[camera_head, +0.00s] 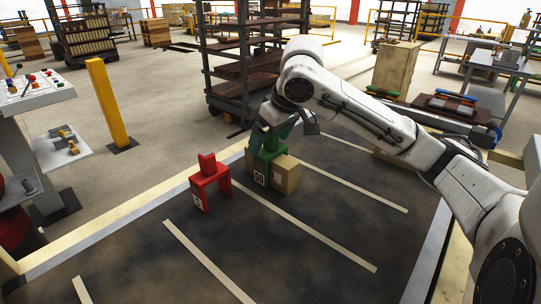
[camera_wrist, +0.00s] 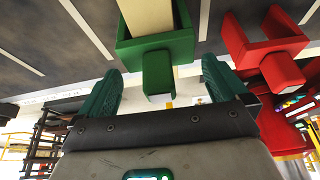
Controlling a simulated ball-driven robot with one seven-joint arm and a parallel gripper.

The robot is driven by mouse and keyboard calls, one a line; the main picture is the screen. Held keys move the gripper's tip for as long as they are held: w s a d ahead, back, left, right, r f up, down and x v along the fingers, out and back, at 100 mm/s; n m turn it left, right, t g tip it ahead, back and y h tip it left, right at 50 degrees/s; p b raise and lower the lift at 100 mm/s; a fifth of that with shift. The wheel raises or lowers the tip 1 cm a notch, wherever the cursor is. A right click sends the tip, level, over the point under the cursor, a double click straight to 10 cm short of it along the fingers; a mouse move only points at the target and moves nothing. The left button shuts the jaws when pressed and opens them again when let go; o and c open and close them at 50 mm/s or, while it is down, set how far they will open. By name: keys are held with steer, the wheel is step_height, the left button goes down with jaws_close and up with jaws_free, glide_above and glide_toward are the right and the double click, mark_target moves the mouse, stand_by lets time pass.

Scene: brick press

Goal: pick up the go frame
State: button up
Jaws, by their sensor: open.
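The go frame is a green upside-down U with a grip block on top. In the head view the green frame (camera_head: 266,157) stands astride a tan brick (camera_head: 288,173) on the dark table, a small label on its front leg. In the wrist view the green frame (camera_wrist: 180,46) shows close, its grip block (camera_wrist: 157,74) pointing towards my gripper. My gripper (camera_wrist: 161,68) is open, one teal finger on each side of the grip block, with gaps on both sides. In the head view my gripper (camera_head: 268,133) is just above the frame and partly hides its top.
A similar red frame (camera_head: 209,182) stands left of the green one; it also shows in the wrist view (camera_wrist: 270,48), right of my fingers. Pale stripes cross the table. Its front is clear. A dark rack (camera_head: 245,70) and a yellow post (camera_head: 109,103) stand beyond the table.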

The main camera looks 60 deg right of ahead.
steer(key=shift+x, duration=0.95)
steer(key=c, duration=1.1)
